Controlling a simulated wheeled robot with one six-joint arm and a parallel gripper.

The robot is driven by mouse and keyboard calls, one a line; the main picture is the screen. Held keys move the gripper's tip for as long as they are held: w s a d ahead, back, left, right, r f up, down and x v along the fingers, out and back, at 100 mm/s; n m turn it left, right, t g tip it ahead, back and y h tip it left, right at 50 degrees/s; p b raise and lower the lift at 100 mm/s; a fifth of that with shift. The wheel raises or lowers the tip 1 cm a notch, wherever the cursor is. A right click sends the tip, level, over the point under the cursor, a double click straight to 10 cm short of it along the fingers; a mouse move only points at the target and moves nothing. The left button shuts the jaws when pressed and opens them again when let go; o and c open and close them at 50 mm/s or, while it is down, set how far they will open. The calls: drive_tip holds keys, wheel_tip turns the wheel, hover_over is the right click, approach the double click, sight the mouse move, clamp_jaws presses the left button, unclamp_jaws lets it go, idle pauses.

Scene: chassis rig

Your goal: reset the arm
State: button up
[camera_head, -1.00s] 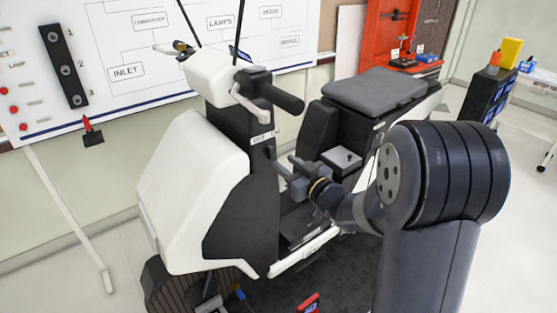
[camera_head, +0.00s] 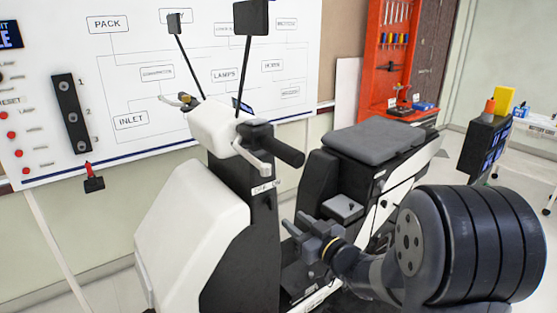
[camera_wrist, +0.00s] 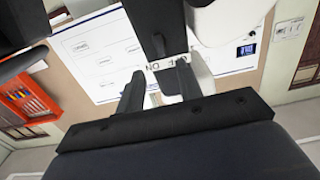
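My gripper (camera_head: 293,224) is in front of the scooter's dark front column (camera_head: 262,215), a little right of and below its ON/OFF label (camera_head: 265,187). My arm reaches in from the lower right. In the wrist view my gripper (camera_wrist: 159,76) has its two dark fingers apart, with nothing held between them. The ON/OFF label (camera_wrist: 166,63) and the dark column (camera_wrist: 155,22) show upside down just beyond the fingertips. I cannot tell whether a finger touches the column.
The white and black scooter has a handlebar grip (camera_head: 287,150), mirrors (camera_head: 250,17), a grey seat (camera_head: 373,140) and a small box (camera_head: 342,208) near my gripper. A wall board (camera_head: 130,75) stands behind. A red tool rack (camera_head: 391,50) and a dark display stand (camera_head: 486,145) are at the right.

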sight(273, 204)
drive_tip(key=p+x, duration=0.1)
drive_tip(key=x, duration=0.7)
drive_tip(key=shift+w+a, duration=0.2)
drive_tip(key=shift+a, duration=0.05)
drive_tip(key=shift+w+r+p, duration=0.1)
drive_tip(key=shift+r+p, duration=0.05)
drive_tip(key=shift+p, duration=0.55)
drive_tip(key=shift+m+p, duration=0.5)
drive_tip(key=shift+f+b, duration=0.3)
